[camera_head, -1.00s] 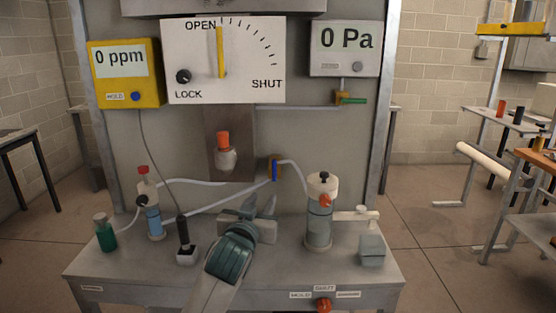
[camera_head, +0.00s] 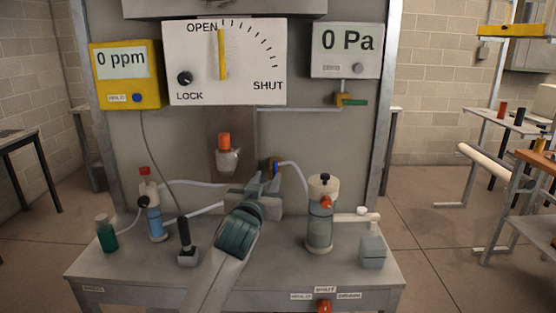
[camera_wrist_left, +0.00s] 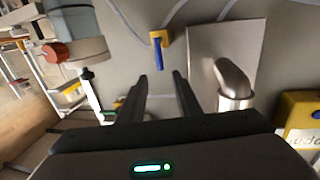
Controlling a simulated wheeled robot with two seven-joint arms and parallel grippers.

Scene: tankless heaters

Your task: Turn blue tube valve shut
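The blue tube valve (camera_head: 275,166) is on the grey back panel, with a yellow-brown body and a blue lever; my gripper partly hides it in the head view. The left wrist view shows its blue lever (camera_wrist_left: 158,54) hanging down from the yellow body (camera_wrist_left: 160,37). My left gripper (camera_head: 265,184) is in front of and just below the valve. Its two dark fingers (camera_wrist_left: 161,84) are apart with nothing between them. The lever lies beyond the fingertips, roughly in line with the gap; exact distance cannot be told. My right gripper is not in view.
Pale tubes run from the valve to a blue bottle (camera_head: 155,215) and a grey cylinder (camera_head: 320,228) on the bench (camera_head: 290,268). An orange-topped fitting (camera_head: 225,153) is left of the valve. A green-handled valve (camera_head: 353,102) is upper right. A black-handled switch (camera_head: 186,245) stands left of my arm.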

